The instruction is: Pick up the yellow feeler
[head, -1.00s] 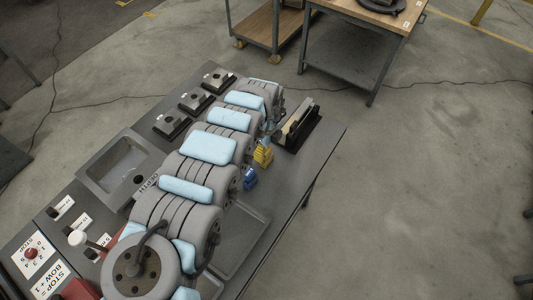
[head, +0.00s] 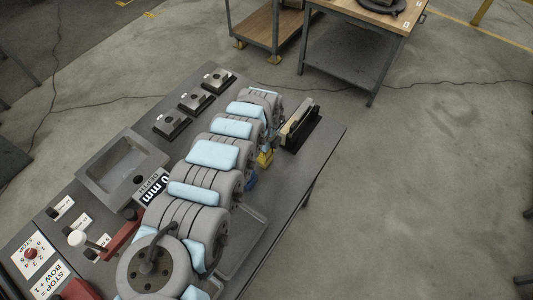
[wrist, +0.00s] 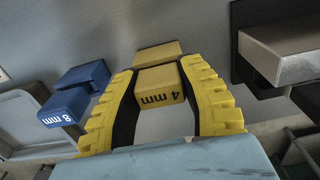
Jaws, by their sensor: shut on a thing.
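The yellow feeler (wrist: 160,84), marked "4 mm", shows in the middle of the wrist view, with a second yellow step behind its labelled face. My gripper (wrist: 158,70) has yellow ridged fingers with dark inner sides, one on each side of the feeler, shut on it. In the head view a bit of yellow (head: 265,158) shows beside my arm near the bench's right side; my arm hides most of the gripper there. I cannot tell whether the feeler is clear of the bench.
A blue feeler (wrist: 70,105), marked "8 mm", stands just left of the gripper, by a grey tray. A black holder with a light block (head: 298,126) stands to the right. Several black devices (head: 195,101) and a sunken basin (head: 124,160) lie on the bench's left side.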

